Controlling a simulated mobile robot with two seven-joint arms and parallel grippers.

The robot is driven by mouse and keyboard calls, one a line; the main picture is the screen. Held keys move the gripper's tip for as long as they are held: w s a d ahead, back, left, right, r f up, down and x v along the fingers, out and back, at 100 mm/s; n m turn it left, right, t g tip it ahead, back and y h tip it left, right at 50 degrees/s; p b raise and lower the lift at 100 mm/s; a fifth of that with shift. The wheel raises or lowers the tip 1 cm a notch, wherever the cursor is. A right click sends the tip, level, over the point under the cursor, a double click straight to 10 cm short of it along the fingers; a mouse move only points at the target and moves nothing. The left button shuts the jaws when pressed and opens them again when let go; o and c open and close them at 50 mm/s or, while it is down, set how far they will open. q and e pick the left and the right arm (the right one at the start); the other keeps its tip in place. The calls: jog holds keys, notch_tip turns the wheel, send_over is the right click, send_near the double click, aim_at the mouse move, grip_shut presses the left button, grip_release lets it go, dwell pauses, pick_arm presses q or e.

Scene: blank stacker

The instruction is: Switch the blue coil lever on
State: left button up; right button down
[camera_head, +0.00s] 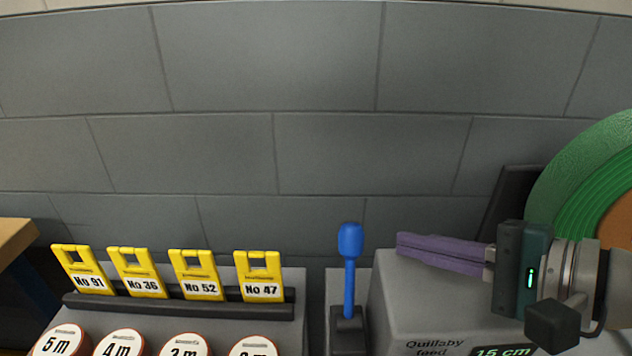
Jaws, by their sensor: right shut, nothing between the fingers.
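The blue coil lever (349,275) stands near upright in a dark base at the bottom centre, its thicker blue knob on top. My right gripper (400,243) comes in from the right, its purple fingers shut with nothing between them. Its fingertips point left at about the height of the knob, a short gap to the right of the lever in the picture. I cannot tell the gap in depth. My left gripper is not in view.
Left of the lever, several yellow numbered tags (200,274) stand in a dark rack (180,304) above round length labels (118,344). A grey "Quillaby feed" box (400,310) lies below my right gripper. A green coil (570,170) is at right. A grey block wall (270,60) closes the back.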

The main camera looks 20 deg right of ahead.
aim_at(350, 276)
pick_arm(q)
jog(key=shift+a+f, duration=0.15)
pick_arm(e)
jog(key=x, duration=0.6)
pick_arm(q)
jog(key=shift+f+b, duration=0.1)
jog(key=shift+b, duration=0.2)
pick_arm(e)
jog(key=shift+r, duration=0.1)
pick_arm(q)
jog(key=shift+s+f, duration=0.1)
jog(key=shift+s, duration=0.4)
pick_arm(e)
jog(key=shift+s+a+r, duration=0.15)
jog(key=shift+s, duration=0.2)
